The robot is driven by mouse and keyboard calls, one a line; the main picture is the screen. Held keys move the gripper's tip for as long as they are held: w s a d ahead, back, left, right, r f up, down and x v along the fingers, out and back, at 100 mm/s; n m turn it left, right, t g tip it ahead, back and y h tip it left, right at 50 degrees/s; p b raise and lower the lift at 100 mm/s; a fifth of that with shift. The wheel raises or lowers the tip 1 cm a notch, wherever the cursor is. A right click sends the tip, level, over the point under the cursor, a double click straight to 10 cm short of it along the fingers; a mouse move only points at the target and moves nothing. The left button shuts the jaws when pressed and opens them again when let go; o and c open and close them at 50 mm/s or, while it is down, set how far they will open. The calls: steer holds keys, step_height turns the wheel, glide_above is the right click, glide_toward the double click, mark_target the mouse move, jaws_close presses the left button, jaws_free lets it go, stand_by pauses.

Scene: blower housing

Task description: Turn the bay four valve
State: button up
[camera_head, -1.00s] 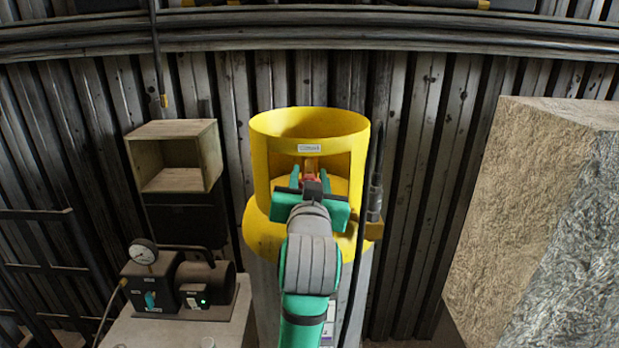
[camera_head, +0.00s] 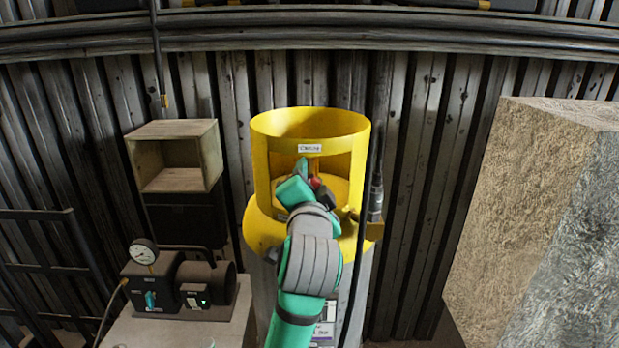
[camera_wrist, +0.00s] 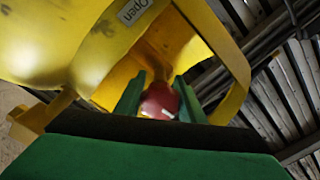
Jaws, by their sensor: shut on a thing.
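A yellow cylinder top with a collar (camera_head: 262,160) stands at the centre of the head view, with a small white label on it. Inside its opening is a red valve knob (camera_head: 315,183), mostly hidden by my gripper. My gripper (camera_head: 308,178) reaches into the opening and is shut on the knob, rolled to a tilt. In the wrist view the green fingers (camera_wrist: 159,102) stand on both sides of the red knob (camera_wrist: 159,100). The yellow collar (camera_wrist: 235,70) surrounds them, and a label on the yellow metal reads "Open".
A wooden box (camera_head: 205,160) hangs at the left. A pressure gauge (camera_head: 144,252) and pump unit (camera_head: 205,290) sit on a bench below it. A dark hose (camera_head: 368,220) runs beside the cylinder's right side. A large rough block (camera_head: 530,200) fills the right.

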steer(key=shift+m, duration=0.3)
steer(key=o, duration=1)
steer(key=shift+o, duration=0.2)
steer(key=shift+s, duration=0.15)
steer(key=s, duration=1)
steer(key=shift+s, duration=0.25)
